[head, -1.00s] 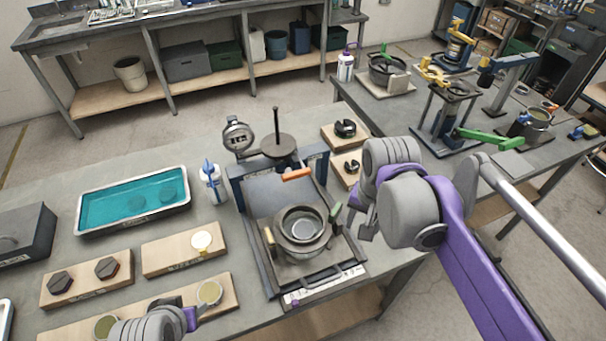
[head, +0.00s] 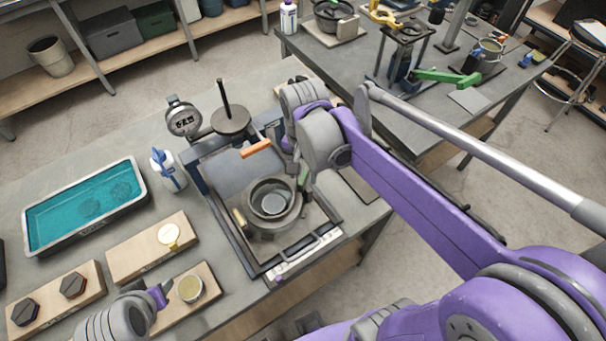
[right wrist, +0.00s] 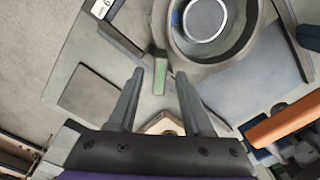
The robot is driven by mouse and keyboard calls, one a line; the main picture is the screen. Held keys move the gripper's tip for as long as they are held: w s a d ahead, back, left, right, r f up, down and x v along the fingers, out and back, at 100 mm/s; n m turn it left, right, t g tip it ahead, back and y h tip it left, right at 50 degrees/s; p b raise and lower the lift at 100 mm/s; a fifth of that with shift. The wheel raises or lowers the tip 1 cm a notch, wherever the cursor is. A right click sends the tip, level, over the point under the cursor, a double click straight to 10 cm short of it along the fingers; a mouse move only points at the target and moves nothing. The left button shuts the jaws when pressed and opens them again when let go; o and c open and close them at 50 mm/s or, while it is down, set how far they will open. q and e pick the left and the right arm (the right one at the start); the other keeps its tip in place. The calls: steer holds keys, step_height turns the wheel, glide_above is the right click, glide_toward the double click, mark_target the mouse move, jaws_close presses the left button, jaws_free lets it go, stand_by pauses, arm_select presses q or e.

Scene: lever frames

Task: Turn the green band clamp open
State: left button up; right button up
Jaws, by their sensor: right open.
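The green band clamp's lever (head: 303,177) stands at the far right side of the round metal pot (head: 272,200), which sits in the framed tray on the bench. In the right wrist view the lever (right wrist: 160,76) shows as a short green-faced bar beside the pot's rim (right wrist: 232,55). My right gripper (right wrist: 160,82) is open, and its two fingers lie on either side of the lever in that view. How far they are above it I cannot tell. In the head view its fingers are mostly hidden by my wrist. My left gripper (head: 160,297) is low at the left, its jaws unclear.
An orange handle (head: 256,149) stands close behind the pot, and a yellow lever (head: 238,217) is at its left. A post with a dark disc (head: 231,120) and a dial gauge (head: 184,118) rise behind. A teal liquid tray (head: 88,207) lies left.

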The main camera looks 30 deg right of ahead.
steer(key=shift+f, duration=0.75)
jaws_close()
